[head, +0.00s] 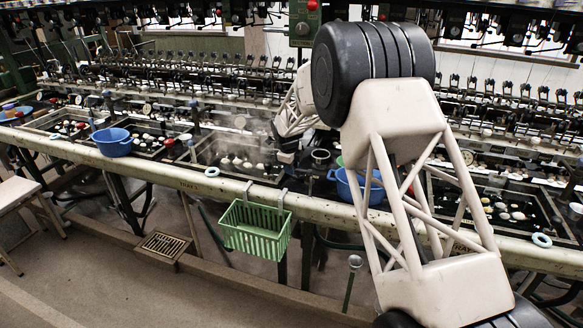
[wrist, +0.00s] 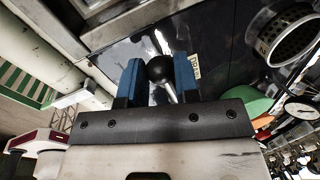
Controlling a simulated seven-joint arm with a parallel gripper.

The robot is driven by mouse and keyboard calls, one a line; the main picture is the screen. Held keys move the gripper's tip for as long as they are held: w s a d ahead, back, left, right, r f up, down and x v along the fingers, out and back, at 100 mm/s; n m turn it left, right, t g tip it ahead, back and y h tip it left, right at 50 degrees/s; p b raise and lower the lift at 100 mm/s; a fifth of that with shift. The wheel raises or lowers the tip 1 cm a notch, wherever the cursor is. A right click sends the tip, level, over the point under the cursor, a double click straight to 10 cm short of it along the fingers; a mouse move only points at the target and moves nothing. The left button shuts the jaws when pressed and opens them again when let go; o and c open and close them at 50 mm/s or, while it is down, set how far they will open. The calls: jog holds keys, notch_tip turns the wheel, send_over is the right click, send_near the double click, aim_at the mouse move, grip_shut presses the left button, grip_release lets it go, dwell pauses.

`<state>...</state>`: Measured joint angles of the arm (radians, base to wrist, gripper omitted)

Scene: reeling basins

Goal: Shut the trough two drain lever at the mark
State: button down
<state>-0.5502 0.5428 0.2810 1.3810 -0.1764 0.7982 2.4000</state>
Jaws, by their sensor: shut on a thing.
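In the wrist view, a lever with a round black knob (wrist: 158,68) and a short metal stem (wrist: 169,92) stands at a dark glossy panel (wrist: 225,60). My gripper (wrist: 157,78) is shut on the knob, one blue finger on each side. A small pale yellow label (wrist: 195,66) with dark lettering lies on the panel just right of the fingers. In the head view, my gripper (head: 285,152) is at the right end of a dark basin (head: 215,150) with several white cocoons. The lever is not distinguishable there, and its angle to the label is hard to judge.
A green basket (head: 255,232) hangs on the front rail (head: 150,176), below my gripper. A blue bowl (head: 353,188) stands right of my gripper, partly behind my arm. A perforated metal cup (wrist: 288,35) is close on the right in the wrist view. Reeling machinery lines the back.

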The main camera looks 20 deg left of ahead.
jog(key=shift+s, duration=0.1)
jog(key=shift+s+d+n, duration=0.15)
jog(key=shift+s+n, duration=0.45)
jog(key=shift+n, duration=0.5)
jog(key=s+n, duration=0.1)
jog(key=n+y, duration=0.1)
jog(key=n, duration=0.1)
jog(key=shift+s+d, duration=0.35)
jog(key=shift+s+d+n+y, duration=0.15)
jog(key=shift+s+d+n, duration=0.3)
jog(key=shift+n, duration=0.5)
jog(key=shift+s+d+n+y, duration=0.15)
jog(key=shift+s+d+n, duration=0.25)
jog(key=shift+n, duration=0.55)
jog(key=c, duration=0.9)
grip_release()
jog(key=shift+a, duration=0.1)
jog(key=shift+o, duration=0.2)
jog(key=shift+s+r, duration=0.1)
jog(key=shift+r, duration=0.05)
